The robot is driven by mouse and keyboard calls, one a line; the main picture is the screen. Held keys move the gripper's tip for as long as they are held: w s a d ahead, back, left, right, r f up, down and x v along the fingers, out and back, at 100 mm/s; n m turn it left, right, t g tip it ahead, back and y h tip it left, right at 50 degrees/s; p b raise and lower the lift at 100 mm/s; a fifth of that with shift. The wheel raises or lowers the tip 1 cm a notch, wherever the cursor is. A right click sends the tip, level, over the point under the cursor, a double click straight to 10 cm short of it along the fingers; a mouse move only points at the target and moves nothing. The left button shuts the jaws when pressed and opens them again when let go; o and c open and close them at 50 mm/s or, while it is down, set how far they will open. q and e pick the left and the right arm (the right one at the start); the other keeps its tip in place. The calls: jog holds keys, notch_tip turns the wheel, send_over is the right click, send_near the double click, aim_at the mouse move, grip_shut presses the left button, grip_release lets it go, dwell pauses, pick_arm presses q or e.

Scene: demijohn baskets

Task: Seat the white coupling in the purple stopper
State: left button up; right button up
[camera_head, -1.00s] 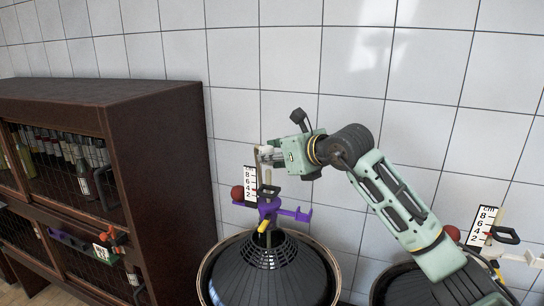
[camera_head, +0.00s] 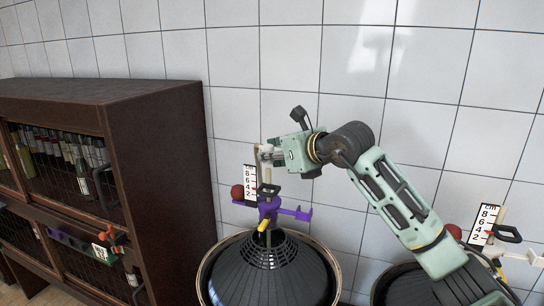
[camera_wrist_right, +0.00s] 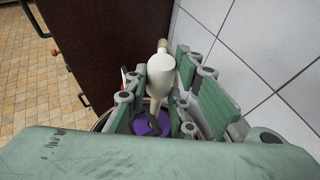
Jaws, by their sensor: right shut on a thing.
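My right gripper (camera_head: 266,154) is above the purple stopper (camera_head: 268,208), which stands on top of the dark ribbed demijohn basket (camera_head: 268,272). The gripper is shut on the white coupling (camera_wrist_right: 161,74), a pale rounded piece with a narrow neck, seen between the fingers in the right wrist view. In the head view the fingers mostly hide the coupling. The purple stopper (camera_wrist_right: 152,124) shows below the coupling in the wrist view, partly hidden by the fingers. I cannot tell whether the coupling touches the stopper. My left gripper is not in view.
A scale card (camera_head: 250,186) and a dark red ball (camera_head: 237,192) are beside the stopper. A dark wooden cabinet (camera_head: 165,170) with bottles stands to the left. A second basket (camera_head: 390,282) with another scale card (camera_head: 484,225) is at right. A tiled wall (camera_head: 290,60) is behind.

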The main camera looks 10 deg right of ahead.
dwell(0.7)
jog(key=shift+f+b, duration=1.85)
jog(key=shift+f, duration=0.05)
dwell(0.5)
jog(key=o, duration=1.1)
jog(key=shift+s+r, duration=0.1)
jog(key=v, duration=1.1)
jog(key=shift+s+d, duration=0.3)
